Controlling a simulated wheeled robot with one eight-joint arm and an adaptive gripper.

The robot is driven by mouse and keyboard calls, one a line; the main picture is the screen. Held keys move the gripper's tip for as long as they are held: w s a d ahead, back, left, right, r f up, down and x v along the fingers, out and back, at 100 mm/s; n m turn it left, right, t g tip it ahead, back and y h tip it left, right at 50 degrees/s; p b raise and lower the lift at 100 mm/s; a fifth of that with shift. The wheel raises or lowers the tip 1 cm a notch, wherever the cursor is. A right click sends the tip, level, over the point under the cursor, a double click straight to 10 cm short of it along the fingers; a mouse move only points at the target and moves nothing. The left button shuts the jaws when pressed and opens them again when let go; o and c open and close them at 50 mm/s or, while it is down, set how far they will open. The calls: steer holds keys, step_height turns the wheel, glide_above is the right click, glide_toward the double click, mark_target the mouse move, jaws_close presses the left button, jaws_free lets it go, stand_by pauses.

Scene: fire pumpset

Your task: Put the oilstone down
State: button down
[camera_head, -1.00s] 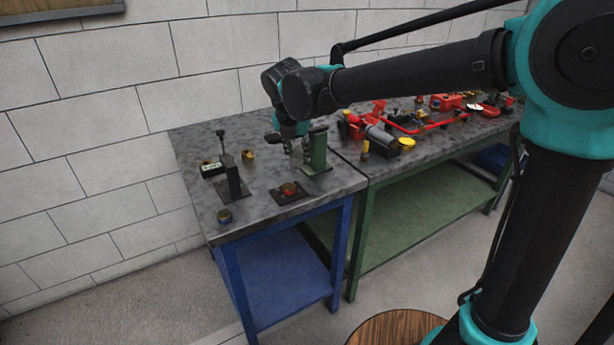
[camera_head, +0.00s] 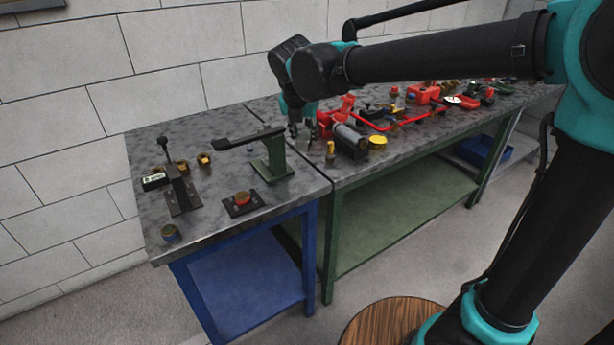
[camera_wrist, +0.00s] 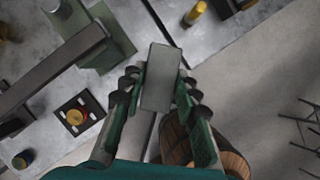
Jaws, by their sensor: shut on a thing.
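The oilstone is a flat grey-green rectangular block (camera_wrist: 160,78), held lengthwise between the two fingers in the wrist view. My gripper (camera_wrist: 158,88) is shut on its long sides, and the far end sticks out past the fingertips. In the head view my gripper (camera_head: 298,130) points down near the seam between the two workbenches, just right of the green stand (camera_head: 272,158). The oilstone is too small to make out clearly there. In the wrist view, the floor and the seam lie below it; I cannot tell its exact height.
The blue-legged bench (camera_head: 210,220) holds the green stand with a black lever (camera_head: 248,138), a black upright stand (camera_head: 180,190), a small black plate (camera_head: 243,204) and brass pieces. The green-legged bench (camera_head: 405,160) holds red pump parts and a dark cylinder (camera_head: 350,140). Bare benchtop shows between items.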

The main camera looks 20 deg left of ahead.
mark_target(306, 182)
step_height(306, 182, down, 14)
steer(key=shift+r, duration=0.2)
steer(key=shift+f, duration=0.15)
steer(key=c, duration=1.1)
jaws_free()
steer(key=shift+c, duration=0.2)
steer(key=v, duration=1.2)
